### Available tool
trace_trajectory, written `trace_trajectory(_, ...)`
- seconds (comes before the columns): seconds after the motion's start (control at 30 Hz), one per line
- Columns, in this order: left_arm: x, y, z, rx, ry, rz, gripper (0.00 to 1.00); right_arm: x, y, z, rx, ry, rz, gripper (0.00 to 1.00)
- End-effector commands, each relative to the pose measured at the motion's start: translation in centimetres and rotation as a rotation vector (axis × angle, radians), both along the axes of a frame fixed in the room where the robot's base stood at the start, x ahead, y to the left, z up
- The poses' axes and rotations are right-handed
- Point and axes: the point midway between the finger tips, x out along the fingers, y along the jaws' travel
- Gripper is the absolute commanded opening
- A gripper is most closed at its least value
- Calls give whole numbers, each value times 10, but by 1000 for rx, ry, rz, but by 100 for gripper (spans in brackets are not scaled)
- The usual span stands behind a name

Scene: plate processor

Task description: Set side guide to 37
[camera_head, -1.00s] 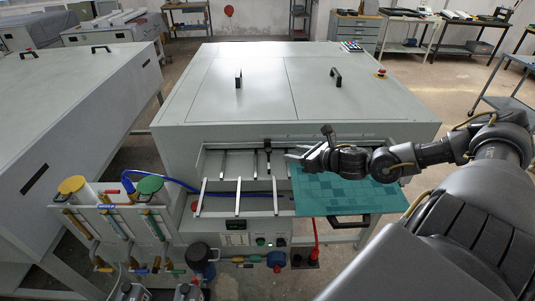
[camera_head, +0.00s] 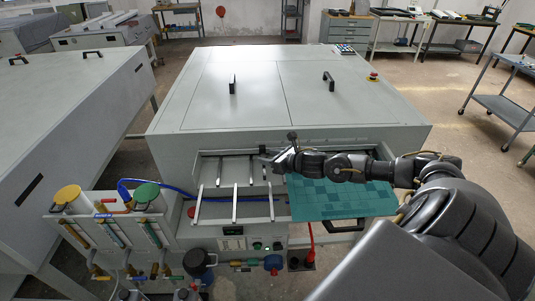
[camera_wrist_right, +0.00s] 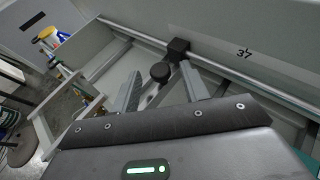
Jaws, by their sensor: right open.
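The side guide is a black block (camera_wrist_right: 178,48) clamped on a metal rail, with a round black knob (camera_wrist_right: 160,72) below it. In the wrist view a printed "37" mark (camera_wrist_right: 243,54) is on the wall strip to the right of the block. My right gripper (camera_head: 264,156) is at the machine's front slot. In the wrist view its two fingers are apart, one on each side of the knob; I cannot tell whether they touch it. In the head view the gripper partly covers the guide. My left gripper is not in view.
A teal checkered sheet (camera_head: 318,205) lies on the feed shelf under my right arm. Metal support bars (camera_head: 235,203) stick out of the slot. Bottles and pipes (camera_head: 148,192) stand at the front left. The machine's flat top (camera_head: 290,95) has two black handles.

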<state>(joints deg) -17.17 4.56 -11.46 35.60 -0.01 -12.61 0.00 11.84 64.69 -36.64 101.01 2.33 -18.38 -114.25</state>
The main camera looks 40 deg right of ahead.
Motion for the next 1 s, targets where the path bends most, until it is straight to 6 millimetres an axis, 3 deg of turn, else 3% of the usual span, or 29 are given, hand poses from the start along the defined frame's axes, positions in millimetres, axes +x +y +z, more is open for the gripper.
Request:
trace_trajectory(0.43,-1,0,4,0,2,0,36,11,2,-5,1,1,2,45)
trace_trajectory(0.8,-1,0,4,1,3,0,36,11,2,-5,1,1,2,0)
trace_trajectory(1.0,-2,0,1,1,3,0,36,12,3,-6,0,0,6,0)
